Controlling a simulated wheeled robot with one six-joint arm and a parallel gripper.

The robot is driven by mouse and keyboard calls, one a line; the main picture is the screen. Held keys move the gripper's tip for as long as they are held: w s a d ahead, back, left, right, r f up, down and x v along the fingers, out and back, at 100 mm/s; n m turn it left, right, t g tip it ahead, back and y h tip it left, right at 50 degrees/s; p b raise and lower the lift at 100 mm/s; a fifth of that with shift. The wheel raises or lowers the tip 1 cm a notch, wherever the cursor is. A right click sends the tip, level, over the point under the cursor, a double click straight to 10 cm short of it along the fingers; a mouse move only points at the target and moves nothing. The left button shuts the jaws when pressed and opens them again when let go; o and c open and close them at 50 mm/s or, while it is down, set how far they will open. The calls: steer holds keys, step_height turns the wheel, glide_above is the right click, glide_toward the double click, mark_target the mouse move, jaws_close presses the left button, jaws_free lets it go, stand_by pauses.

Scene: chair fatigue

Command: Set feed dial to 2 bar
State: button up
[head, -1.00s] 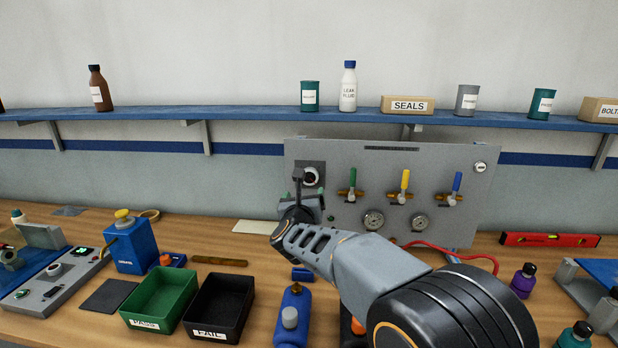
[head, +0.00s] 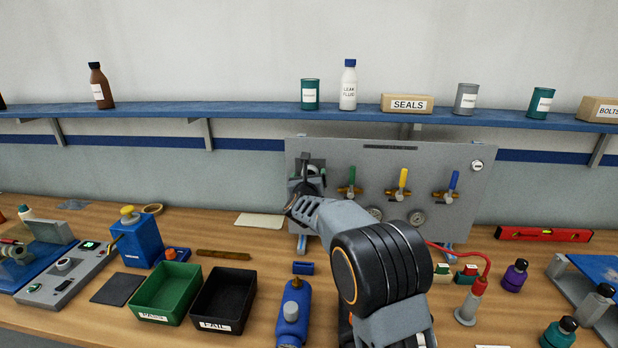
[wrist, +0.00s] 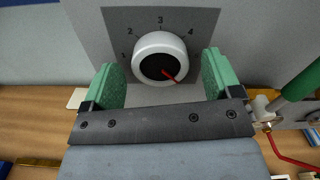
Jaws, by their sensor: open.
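The feed dial (wrist: 160,58) is a round white knob with a dark face, on a dark grey plate with the numbers 1 to 4 around its top. Its red pointer line points down and to the right, away from these numbers. My gripper (wrist: 161,78) is open, with one green-padded finger on each side of the dial's lower part. No contact between pads and knob shows. In the head view my gripper (head: 307,172) is at the left end of the grey panel (head: 430,158) and mostly hides the dial.
Green, yellow and blue valve handles (head: 403,179) stand on the panel right of my gripper, with gauges below. A green bin (head: 163,293), a black bin (head: 222,300) and a blue bottle (head: 292,315) stand on the bench. A shelf (head: 250,113) runs above.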

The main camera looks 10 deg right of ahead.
steer(key=shift+c, duration=0.3)
steer(key=c, duration=0.9)
steer(key=shift+o, duration=0.2)
